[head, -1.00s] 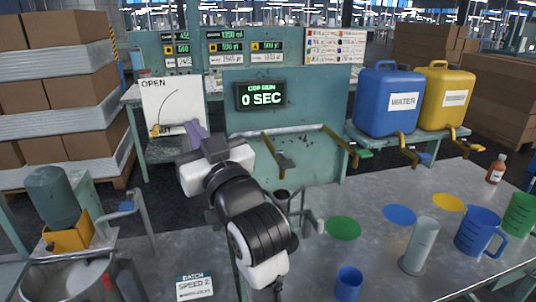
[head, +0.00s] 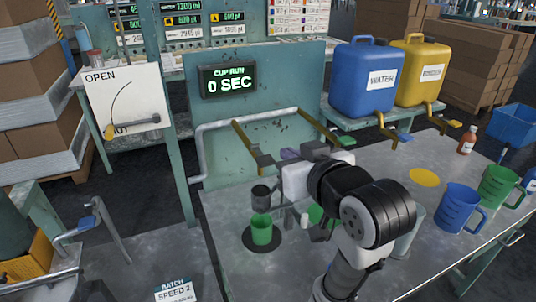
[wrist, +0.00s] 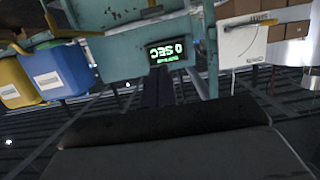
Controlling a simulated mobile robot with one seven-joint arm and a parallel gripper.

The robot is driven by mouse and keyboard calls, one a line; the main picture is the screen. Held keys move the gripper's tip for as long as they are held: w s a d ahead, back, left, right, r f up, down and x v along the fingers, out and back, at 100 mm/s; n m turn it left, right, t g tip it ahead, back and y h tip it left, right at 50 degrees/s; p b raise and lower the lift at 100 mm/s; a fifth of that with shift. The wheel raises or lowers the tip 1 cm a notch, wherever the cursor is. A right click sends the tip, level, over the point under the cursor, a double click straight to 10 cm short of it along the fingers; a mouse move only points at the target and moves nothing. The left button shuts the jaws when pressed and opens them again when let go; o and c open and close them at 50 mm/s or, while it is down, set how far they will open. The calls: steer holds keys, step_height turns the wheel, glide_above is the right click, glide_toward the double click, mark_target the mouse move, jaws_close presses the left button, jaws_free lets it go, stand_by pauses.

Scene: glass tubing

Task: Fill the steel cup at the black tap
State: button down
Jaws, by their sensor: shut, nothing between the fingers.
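The black tap (head: 265,161) is a brass pipe with a dark handle, leftmost of the two taps on the teal panel. A dark grey metallic cup (head: 261,195), which may be the steel cup, is on the bench below it. My gripper (head: 289,154) has purple fingers, is shut and empty, and is close to the right of the black tap's end. I cannot tell if they touch. A green cup (head: 262,230) stands upright on a black round mat (head: 247,240) in front of the dark cup. The insides of both cups are too small to read.
A display (head: 229,81) reads 0 SEC. The green-handled tap (head: 338,142) is right of my gripper. A blue jug (head: 457,208) and a green jug (head: 497,187) stand at right. A panel marked OPEN (head: 122,100) with a lever is at left.

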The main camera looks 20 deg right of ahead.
steer(key=p, duration=0.3)
glide_above(261, 155)
steer(key=s, duration=0.5)
step_height(261, 155, down, 2)
steer(key=shift+w+d+f+p, duration=0.15)
steer(key=shift+w+f+p, duration=0.05)
steer(key=shift+f, duration=0.9)
steer(key=shift+w+d+f+p, duration=0.1)
steer(key=shift+w+f+p, duration=0.05)
steer(key=shift+f, duration=0.95)
